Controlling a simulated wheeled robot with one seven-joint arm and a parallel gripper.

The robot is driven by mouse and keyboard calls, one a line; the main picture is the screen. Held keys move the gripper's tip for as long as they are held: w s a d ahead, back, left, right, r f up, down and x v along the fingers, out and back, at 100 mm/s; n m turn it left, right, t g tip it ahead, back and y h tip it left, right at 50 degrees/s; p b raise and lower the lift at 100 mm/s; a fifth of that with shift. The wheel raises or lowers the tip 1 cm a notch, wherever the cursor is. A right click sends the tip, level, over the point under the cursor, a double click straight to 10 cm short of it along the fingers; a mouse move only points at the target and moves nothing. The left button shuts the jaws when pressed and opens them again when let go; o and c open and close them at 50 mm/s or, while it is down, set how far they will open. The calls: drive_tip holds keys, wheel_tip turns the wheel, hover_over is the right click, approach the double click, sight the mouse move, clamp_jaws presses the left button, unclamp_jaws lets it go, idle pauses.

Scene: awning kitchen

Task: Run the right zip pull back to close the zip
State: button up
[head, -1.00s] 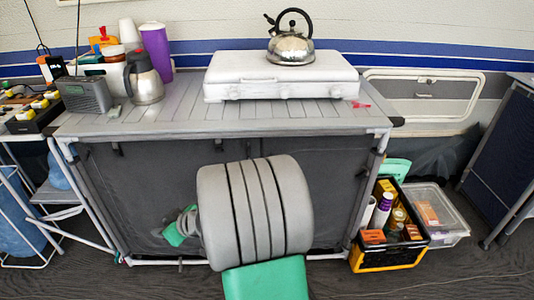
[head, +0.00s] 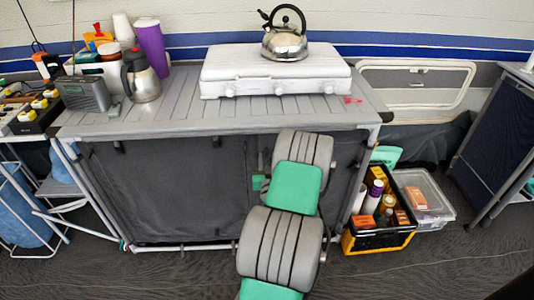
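The cupboard under the worktop has a dark grey fabric front (head: 170,195) facing me. A thin vertical line (head: 246,205), perhaps a seam or a zip, runs down it just left of my arm. I cannot make out a zip pull; it is too small or hidden behind my arm. My gripper (head: 259,183) shows only as a small green and grey part at the left edge of my arm, in front of the upper middle of the fabric. The arm hides the rest of it, so its fingers and any contact with the cloth cannot be seen.
On the worktop (head: 190,120) stand a white stove (head: 275,80) with a kettle (head: 285,40), a steel jug (head: 141,78) and a radio (head: 84,94). A black and yellow crate (head: 380,241) and a clear box (head: 436,204) stand on the floor at right.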

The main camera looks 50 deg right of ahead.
drive_tip(key=shift+w+d, duration=0.3)
drive_tip(key=shift+w, duration=0.05)
drive_tip(key=shift+c, duration=0.3)
clamp_jaws()
idle(1.0)
